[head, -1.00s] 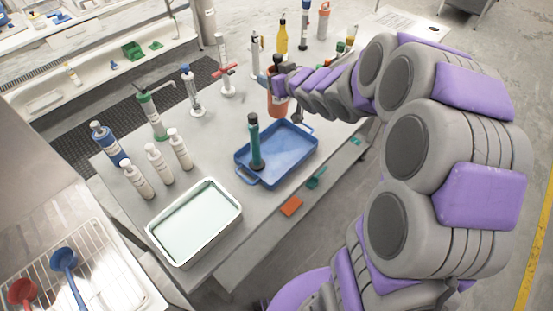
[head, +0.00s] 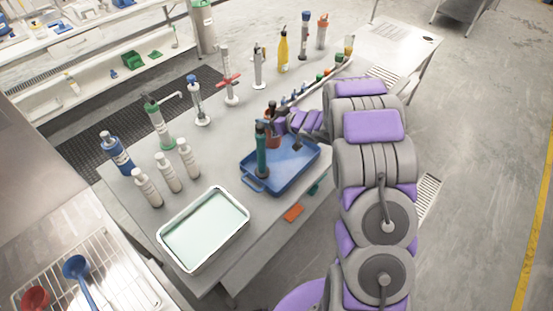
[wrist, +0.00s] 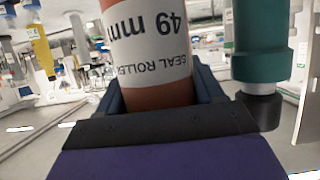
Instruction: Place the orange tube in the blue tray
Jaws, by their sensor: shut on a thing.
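The orange tube (head: 271,139) is upright in my gripper (head: 279,122), at the far left part of the blue tray (head: 296,165). In the wrist view the orange tube (wrist: 158,95) stands between the dark jaws, with a white label reading "49 mm" and "SEAL ROLLER". My gripper is shut on it. A teal tube (head: 261,155) with a dark cap stands upright in the tray, just in front of the orange tube; it also shows close on the right of the wrist view (wrist: 262,45). The orange tube's lower end is hidden, so I cannot tell whether it touches the tray.
A white-rimmed basin of pale liquid (head: 204,229) stands in front of the tray. White bottles (head: 168,172) and a green-topped bottle (head: 158,125) stand at left. An orange block (head: 293,213) lies near the table's right edge.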

